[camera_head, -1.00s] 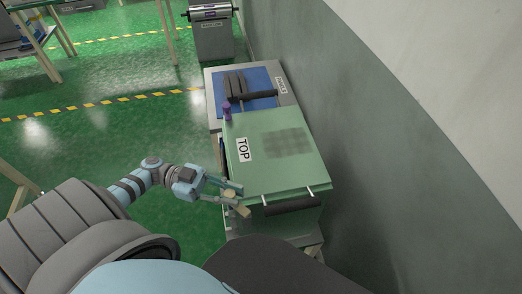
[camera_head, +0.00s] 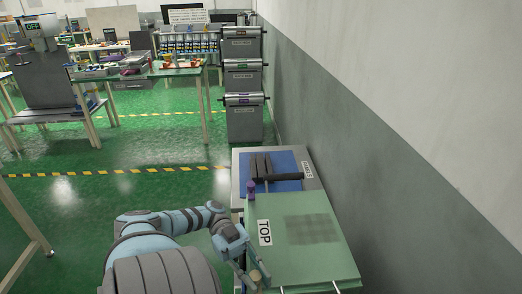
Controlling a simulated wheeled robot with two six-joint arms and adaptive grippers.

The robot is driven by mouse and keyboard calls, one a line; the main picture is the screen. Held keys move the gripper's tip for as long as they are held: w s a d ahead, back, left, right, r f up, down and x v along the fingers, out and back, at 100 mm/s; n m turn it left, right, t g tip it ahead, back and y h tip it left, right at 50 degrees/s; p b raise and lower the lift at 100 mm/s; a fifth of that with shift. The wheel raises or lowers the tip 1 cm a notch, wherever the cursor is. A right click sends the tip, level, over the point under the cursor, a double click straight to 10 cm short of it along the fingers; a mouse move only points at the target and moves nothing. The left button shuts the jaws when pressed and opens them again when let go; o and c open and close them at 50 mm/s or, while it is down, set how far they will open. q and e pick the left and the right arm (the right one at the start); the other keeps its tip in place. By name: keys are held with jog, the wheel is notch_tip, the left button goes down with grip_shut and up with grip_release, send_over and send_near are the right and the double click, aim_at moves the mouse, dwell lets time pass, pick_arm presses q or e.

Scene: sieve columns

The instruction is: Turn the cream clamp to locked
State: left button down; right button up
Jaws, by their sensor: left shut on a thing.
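The cream clamp (camera_head: 256,276) shows as a small pale piece at the near left corner of the green box lid marked TOP (camera_head: 287,258). My left gripper (camera_head: 254,279) reaches in from the left and is shut on the cream clamp. The lower part of the clamp and the front of the box are cut off by the bottom edge, so I cannot tell whether it is locked. A purple clamp (camera_head: 250,189) stands upright at the far left corner of the lid. My right gripper is not in view.
Behind the box, a grey bench top (camera_head: 313,168) carries a blue mat with a dark-handled tool (camera_head: 277,177). A wall (camera_head: 350,130) runs close along the right. Stacked grey roller units (camera_head: 244,122) stand beyond. Green floor is open to the left.

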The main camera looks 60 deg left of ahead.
pick_arm(q)
jog(key=c, duration=1.4)
grip_release()
jog(key=shift+a, duration=0.1)
jog(key=shift+c, duration=0.2)
